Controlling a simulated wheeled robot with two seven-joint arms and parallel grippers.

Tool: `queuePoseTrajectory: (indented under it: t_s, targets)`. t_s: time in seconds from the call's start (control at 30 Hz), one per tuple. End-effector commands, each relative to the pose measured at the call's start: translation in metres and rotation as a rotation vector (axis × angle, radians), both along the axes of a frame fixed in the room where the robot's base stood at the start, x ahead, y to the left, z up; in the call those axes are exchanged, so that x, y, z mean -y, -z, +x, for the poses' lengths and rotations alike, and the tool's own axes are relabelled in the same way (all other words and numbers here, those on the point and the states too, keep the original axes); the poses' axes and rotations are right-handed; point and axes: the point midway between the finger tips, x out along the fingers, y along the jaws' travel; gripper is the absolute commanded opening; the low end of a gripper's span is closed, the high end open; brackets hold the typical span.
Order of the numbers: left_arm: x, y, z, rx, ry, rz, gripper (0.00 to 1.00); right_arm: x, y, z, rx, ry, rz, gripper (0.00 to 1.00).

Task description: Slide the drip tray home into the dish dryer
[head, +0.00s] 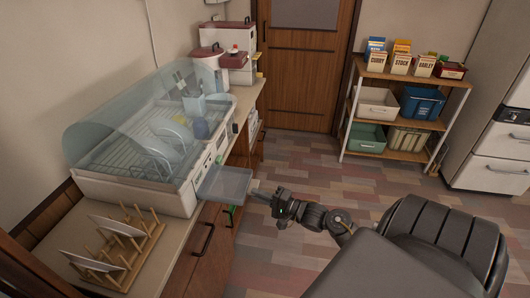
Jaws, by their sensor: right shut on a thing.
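The dish dryer (187,190) is a white unit with a clear domed lid, standing on the counter at left with dishes inside. The drip tray (224,183) is a flat, translucent grey tray sticking out of the dryer's front, over the counter's edge. My right gripper (262,193) comes in from the right and is shut on the tray's outer end. The fingertips are small here, so the exact grip is hard to see. How much of the tray is inside the dryer is hidden. My left gripper is not in view.
A wooden plate rack (125,245) with plates stands on the counter (185,243) in front of the dryer. Red and white containers (211,61) stand behind it. A shelf (384,76) with boxes and bins is at the back. The floor beside the counter is clear.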

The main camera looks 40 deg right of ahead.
Motion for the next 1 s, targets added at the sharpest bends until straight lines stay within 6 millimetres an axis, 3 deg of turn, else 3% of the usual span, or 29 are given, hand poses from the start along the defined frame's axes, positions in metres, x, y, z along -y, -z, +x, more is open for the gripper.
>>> queuePoseTrajectory:
  t_s: [1.0]
  targets:
    - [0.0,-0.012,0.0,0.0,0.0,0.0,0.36,-0.037,-0.001,0.054,0.002,0.0,0.001,0.0]
